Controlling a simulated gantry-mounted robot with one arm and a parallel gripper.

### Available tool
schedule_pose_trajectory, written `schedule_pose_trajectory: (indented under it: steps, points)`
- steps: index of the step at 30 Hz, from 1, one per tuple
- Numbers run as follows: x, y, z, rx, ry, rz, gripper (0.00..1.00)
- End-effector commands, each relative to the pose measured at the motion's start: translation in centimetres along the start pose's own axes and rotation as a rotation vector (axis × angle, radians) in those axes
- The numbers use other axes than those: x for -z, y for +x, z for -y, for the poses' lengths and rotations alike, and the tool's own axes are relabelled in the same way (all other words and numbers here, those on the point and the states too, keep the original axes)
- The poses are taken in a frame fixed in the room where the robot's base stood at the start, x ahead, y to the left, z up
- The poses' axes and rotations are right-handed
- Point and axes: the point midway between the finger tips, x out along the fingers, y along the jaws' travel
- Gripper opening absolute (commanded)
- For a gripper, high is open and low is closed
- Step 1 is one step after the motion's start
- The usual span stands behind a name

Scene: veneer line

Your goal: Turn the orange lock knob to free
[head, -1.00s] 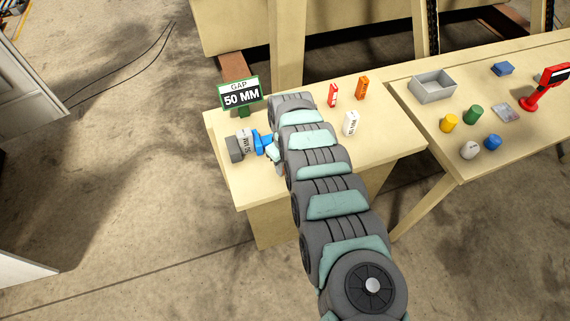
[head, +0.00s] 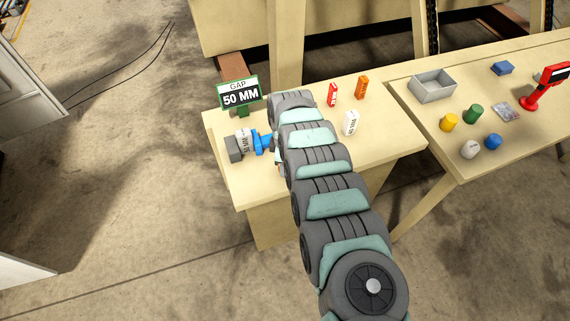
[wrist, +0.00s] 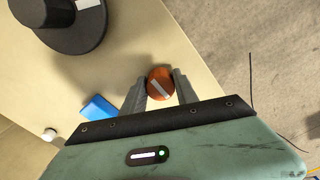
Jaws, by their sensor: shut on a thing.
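The orange lock knob (wrist: 160,86) shows in the wrist view as a round cap with a pale, slanted pointer stripe. My gripper (wrist: 159,80) has one finger on each side of it and is shut on it. No free or locked marking is readable beside the knob. In the head view my arm covers most of the knob and the gripper. A blue part (head: 263,143) with a grey cylinder (head: 234,148) sits at the left of the arm's end on the bench.
A sign (head: 240,94) reading "GAP 50 MM" stands behind. Red (head: 332,95), orange (head: 362,88) and white (head: 350,123) blocks stand right of my arm. In the wrist view, a large dark round part (wrist: 75,38) lies upper left and a blue piece (wrist: 98,108) left.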

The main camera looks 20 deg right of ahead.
Motion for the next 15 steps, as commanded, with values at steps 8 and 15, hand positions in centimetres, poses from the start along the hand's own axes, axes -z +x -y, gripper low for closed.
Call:
schedule_pose_trajectory:
  steps: [8, 15]
  points:
    - [0.01, -0.04, -0.02, 0.0, -0.039, 0.0, 0.0]
    - [0.02, -0.05, -0.02, 0.0, -0.042, 0.0, 0.0]
